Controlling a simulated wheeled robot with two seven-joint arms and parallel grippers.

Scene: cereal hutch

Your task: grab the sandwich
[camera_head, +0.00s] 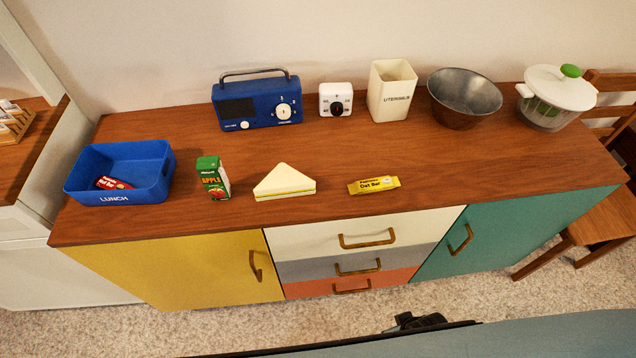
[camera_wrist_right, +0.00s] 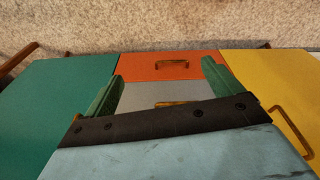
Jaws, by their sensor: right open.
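The sandwich (camera_head: 284,182) is a white triangular wedge with a yellowish filling edge. It lies on the wooden top of the hutch (camera_head: 330,222), near the front edge, between a juice carton and a yellow oat bar. My right gripper (camera_wrist_right: 165,68) shows in the right wrist view, its two green fingers spread apart with nothing between them. It is in front of the hutch's drawers, away from the sandwich, which is not in the wrist view. My left gripper is not in view.
A blue lunch box (camera_head: 150,190) holds a red bar (camera_head: 113,183). An apple carton (camera_head: 213,178) and an oat bar (camera_head: 374,185) flank the sandwich. A radio (camera_head: 235,108), timer (camera_head: 335,99), utensil holder (camera_head: 391,90), metal bowl (camera_head: 464,97) and salad spinner (camera_head: 556,95) stand behind.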

